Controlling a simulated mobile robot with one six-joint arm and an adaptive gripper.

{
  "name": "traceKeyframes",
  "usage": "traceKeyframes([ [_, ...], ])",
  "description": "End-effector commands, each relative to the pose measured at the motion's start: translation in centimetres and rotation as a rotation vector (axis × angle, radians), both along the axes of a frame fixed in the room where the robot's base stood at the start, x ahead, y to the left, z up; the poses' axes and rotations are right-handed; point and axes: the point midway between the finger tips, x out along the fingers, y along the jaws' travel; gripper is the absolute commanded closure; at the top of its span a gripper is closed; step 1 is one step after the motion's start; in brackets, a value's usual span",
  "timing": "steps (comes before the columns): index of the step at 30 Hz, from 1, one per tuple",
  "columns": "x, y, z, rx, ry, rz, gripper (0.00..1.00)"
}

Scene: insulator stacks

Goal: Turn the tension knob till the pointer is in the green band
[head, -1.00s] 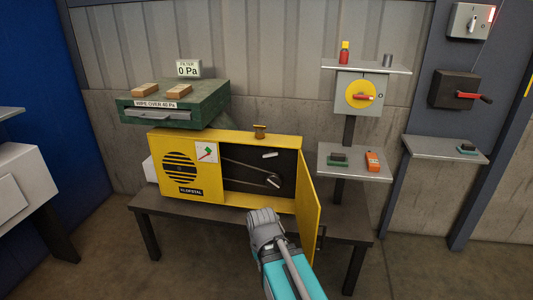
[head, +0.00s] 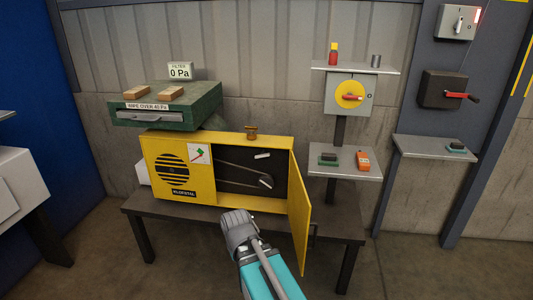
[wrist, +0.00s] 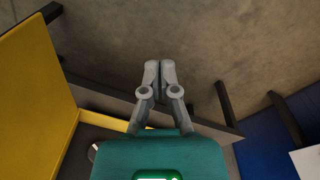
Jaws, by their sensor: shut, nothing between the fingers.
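The yellow box (head: 178,192) stands on the bench with its door (head: 299,212) swung open at the right. A brass knob (head: 251,133) stands on top of the box; I take it for the tension knob. A white gauge (head: 199,153) on the box front has a red pointer and a green band; they are too small to tell whether the pointer is inside the band. My gripper (head: 236,221) is in front of the box, low and apart from the knob. In the wrist view, its fingers (wrist: 160,66) are shut and empty, pointing towards the floor.
Inside the box is a dark bay with a belt and pale fittings (head: 265,182). The bench (head: 140,208) carries the box. A green filter unit (head: 165,107) stands behind it. A stand with a grey shelf (head: 345,163) is at the right. The space above the knob looks clear.

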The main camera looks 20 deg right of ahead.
Motion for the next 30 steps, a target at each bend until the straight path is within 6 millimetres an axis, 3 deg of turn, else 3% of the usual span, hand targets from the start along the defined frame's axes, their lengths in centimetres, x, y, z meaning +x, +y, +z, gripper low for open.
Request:
traceKeyframes([
  [5, 4.6, -2.3, 0.6, -0.110, -0.112, -0.088, 1.00],
  [11, 12.4, -8.1, 2.9, -0.300, -0.350, -0.236, 1.00],
  [15, 18.4, -12.4, 5.8, -0.427, -0.561, -0.309, 1.00],
  [21, 25.9, -17.1, 10.7, -0.553, -0.856, -0.333, 1.00],
  [25, 29.5, -18.7, 13.3, -0.591, -1.002, -0.308, 1.00],
  [30, 32.0, -19.6, 15.2, -0.608, -1.112, -0.272, 1.00],
])
